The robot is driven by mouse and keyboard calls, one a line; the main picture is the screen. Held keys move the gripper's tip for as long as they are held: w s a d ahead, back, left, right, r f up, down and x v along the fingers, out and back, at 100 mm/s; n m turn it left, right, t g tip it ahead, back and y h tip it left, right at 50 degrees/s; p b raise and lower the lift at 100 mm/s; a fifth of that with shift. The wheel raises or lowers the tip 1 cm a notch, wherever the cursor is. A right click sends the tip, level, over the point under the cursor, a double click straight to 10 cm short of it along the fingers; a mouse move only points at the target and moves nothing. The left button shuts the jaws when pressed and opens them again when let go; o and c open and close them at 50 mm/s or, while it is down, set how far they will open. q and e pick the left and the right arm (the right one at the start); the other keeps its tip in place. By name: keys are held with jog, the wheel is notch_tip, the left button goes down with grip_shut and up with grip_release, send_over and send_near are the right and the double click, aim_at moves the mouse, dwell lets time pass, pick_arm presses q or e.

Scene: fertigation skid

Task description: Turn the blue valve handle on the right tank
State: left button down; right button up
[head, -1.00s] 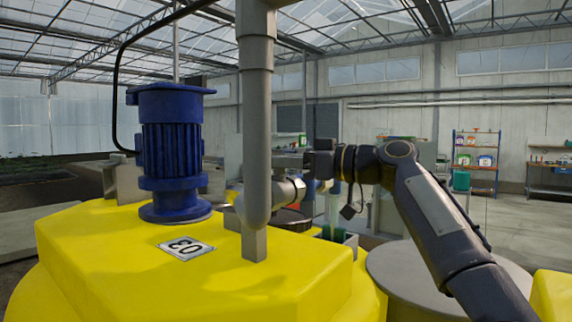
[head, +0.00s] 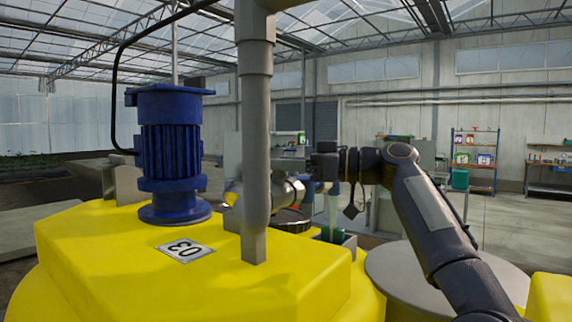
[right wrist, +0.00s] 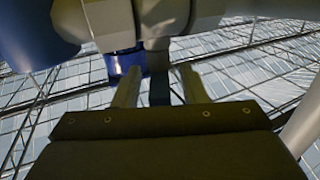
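My right gripper (head: 312,168) is beside a grey pipe fitting (head: 290,192), behind the thick grey upright pipe (head: 255,130). In the right wrist view its two fingers (right wrist: 160,85) stand apart, pointing at pale pipework. A narrow dark blue strip (right wrist: 159,88), which looks like the valve handle, runs between the fingers with gaps showing on both sides. In the head view the handle is hardly visible; only a small blue bit (head: 326,186) shows under the gripper. My left gripper is out of view.
A yellow tank (head: 110,260) marked 03 fills the front, with a blue motor (head: 172,150) on top. Another yellow surface (head: 553,295) shows at the right edge. A shelf with containers (head: 474,160) and a bench (head: 548,175) stand far back. The floor at right is open.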

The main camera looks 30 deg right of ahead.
jog(key=b+v, duration=0.1)
jog(key=v, duration=0.6)
jog(key=shift+s+d, duration=0.15)
jog(key=shift+s, duration=0.1)
